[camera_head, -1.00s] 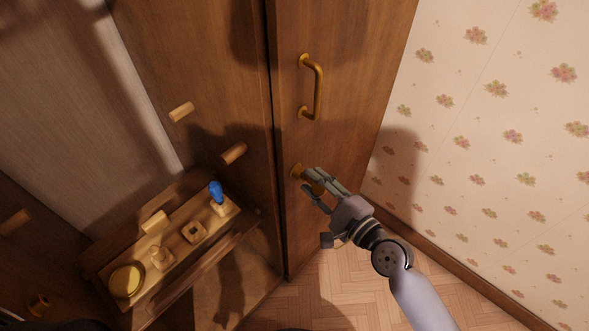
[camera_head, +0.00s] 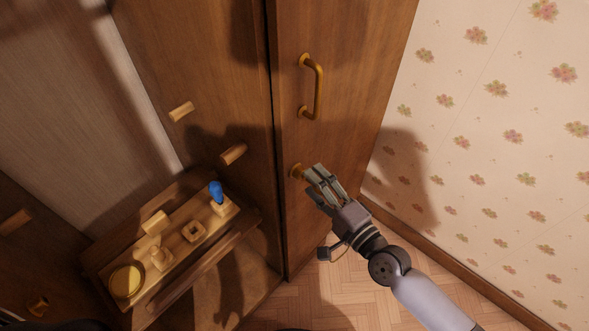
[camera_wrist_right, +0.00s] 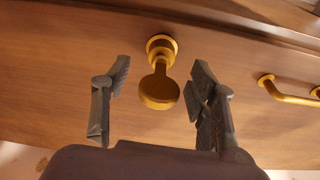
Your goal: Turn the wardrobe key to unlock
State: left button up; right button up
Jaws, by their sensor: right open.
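The brass wardrobe key (camera_head: 296,171) sticks out of the wooden wardrobe door (camera_head: 345,60), below the curved brass handle (camera_head: 318,88). In the right wrist view the key (camera_wrist_right: 159,92) shows a round bow on a collar, between my fingers. My right gripper (camera_head: 315,172) is open at the key, its fingers (camera_wrist_right: 160,80) on either side of it with a gap on both sides. In the head view the fingers partly hide the key. My left gripper is not in view.
A wooden shelf (camera_head: 180,262) at lower left holds a blue-topped item (camera_head: 216,192), a round yellow dish (camera_head: 126,281) and small wooden pieces. Wooden pegs (camera_head: 233,153) stick out left of the door. A flowered wall (camera_head: 500,130) stands at right.

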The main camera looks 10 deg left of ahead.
aim_at(318, 190)
jog(key=shift+b+v, duration=0.3)
jog(key=shift+v, duration=2.55)
jog(key=shift+a, duration=0.15)
